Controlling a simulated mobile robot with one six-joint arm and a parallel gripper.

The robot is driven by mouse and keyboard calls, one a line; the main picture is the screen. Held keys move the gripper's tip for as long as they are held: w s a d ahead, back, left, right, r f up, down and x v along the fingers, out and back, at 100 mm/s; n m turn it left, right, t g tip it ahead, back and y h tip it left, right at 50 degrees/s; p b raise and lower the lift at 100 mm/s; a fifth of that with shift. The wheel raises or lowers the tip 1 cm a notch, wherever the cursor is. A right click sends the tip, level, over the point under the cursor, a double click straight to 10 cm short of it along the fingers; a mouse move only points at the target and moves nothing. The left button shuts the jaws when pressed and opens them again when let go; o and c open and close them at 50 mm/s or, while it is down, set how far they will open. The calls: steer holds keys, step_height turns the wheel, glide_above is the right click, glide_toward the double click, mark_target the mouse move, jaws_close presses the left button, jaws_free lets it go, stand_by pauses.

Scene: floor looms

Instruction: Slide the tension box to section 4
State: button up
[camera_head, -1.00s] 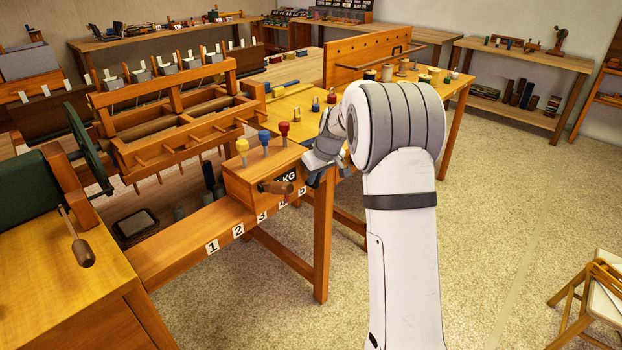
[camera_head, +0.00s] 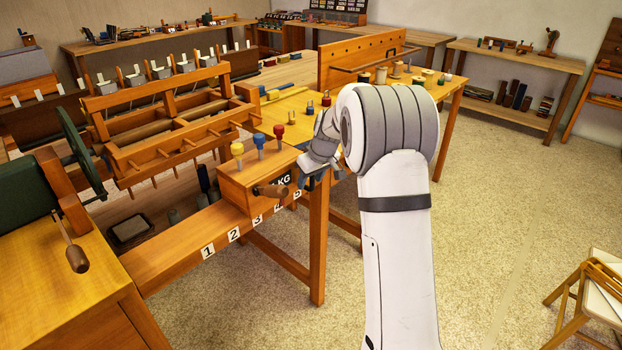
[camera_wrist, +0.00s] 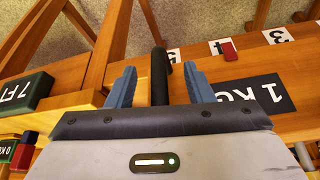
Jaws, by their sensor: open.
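The tension box (camera_head: 240,192) is a wooden block on the front rail (camera_head: 180,250). The wrist view shows the label (camera_wrist: 250,95) upside down. My gripper (camera_head: 312,178) is at the right end of the box. In the wrist view its blue fingers (camera_wrist: 157,88) are open on either side of a dark rod (camera_wrist: 159,75); whether they touch it I cannot tell. Section card 4 (camera_wrist: 215,48) has a red marker (camera_wrist: 229,50) partly over it.
Yellow, blue and red pegs (camera_head: 259,140) stand on the box. The loom frame (camera_head: 165,150) rises behind it. A table with spools (camera_head: 397,68) stands behind my arm. The floor at the right is open, with a stool (camera_head: 590,300).

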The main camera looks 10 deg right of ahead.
steer(key=p+v, duration=0.2)
steer(key=v, duration=0.5)
stand_by(0.3)
steer(key=v, duration=0.7)
steer(key=s+a+r+m+h+p, duration=0.1)
steer(key=s+a+r+p, duration=0.2)
steer(key=s, duration=0.6)
steer(key=s+a+r+m+p, duration=0.1)
steer(key=s+a+r+p, duration=0.15)
steer(key=s, duration=0.65)
steer(key=s+a+f+m+g+p, duration=0.1)
steer(key=s+m+p, duration=0.1)
steer(key=s, duration=1.5)
steer(key=shift+m+h+p, duration=0.3)
steer(key=shift+h+p, duration=0.1)
steer(key=shift+p, duration=0.2)
steer(key=shift+f, duration=0.15)
